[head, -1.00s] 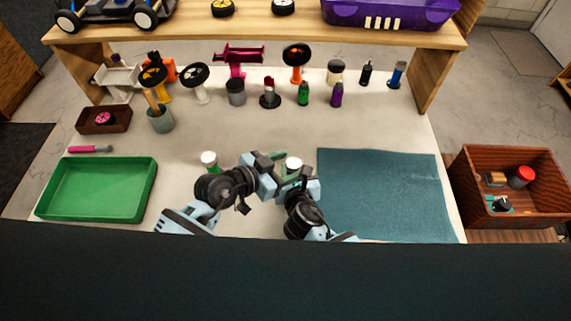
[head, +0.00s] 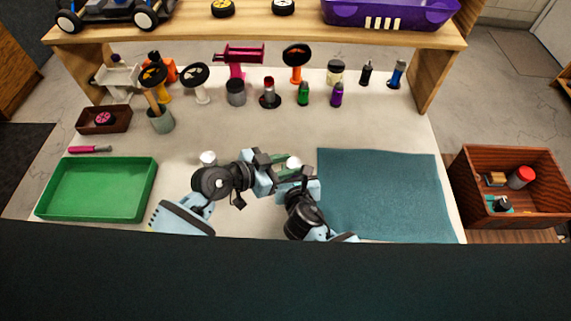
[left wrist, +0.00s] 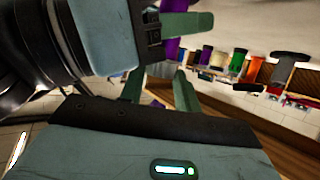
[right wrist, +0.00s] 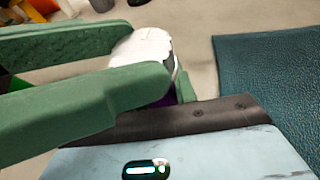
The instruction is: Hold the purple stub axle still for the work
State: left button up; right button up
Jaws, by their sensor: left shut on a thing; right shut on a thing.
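The purple stub axle (left wrist: 171,47) shows as a purple piece at the green fingertips in the left wrist view, partly hidden by fingers. My left gripper (left wrist: 160,78) is shut on it. In the right wrist view, my right gripper (right wrist: 132,62) is shut on a part with a rounded white top (right wrist: 145,46). A little purple shows beneath that top, but I cannot tell how the two join. In the head view the two grippers meet over the middle front of the table, and the white top (head: 294,162) shows between them. My own wrists hide most of the purple piece.
A green tray (head: 150,190) lies at the left and a blue mat (head: 385,190) at the right. A white-topped item (head: 208,157) stands close behind my left wrist. Several bottles and parts line the back under the wooden shelf (head: 300,37). A wooden crate (head: 513,153) is at far right.

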pick_arm(q)
jog(key=m+g, duration=0.1)
jog(key=g, duration=0.1)
jog(key=m+g+h, duration=0.1)
jog(key=m, duration=0.1)
jog(key=w+m+g+h, duration=0.1)
jog(key=m+g, duration=0.1)
jog(key=shift+w+a+g, duration=0.1)
jog(key=shift+a+g, duration=0.15)
jog(key=shift+g, duration=0.05)
jog(key=shift+w+d+f+m+g+y, duration=0.1)
jog(key=shift+w+m+g, duration=0.05)
jog(key=shift+m+g, duration=0.85)
jog(key=shift+w+f+m+g+y, duration=0.1)
jog(key=shift+w+m+g, duration=0.1)
jog(key=shift+m+g, duration=0.85)
jog(key=shift+w+d+m+g+y, duration=0.1)
jog(key=shift+w+m+g, duration=0.05)
jog(key=shift+m+g, duration=0.85)
jog(key=shift+a+g, duration=0.1)
jog(key=shift+g, duration=0.35)
jog(key=o, duration=1)
jog(key=shift+r, duration=0.15)
jog(key=shift+v, duration=3.8)
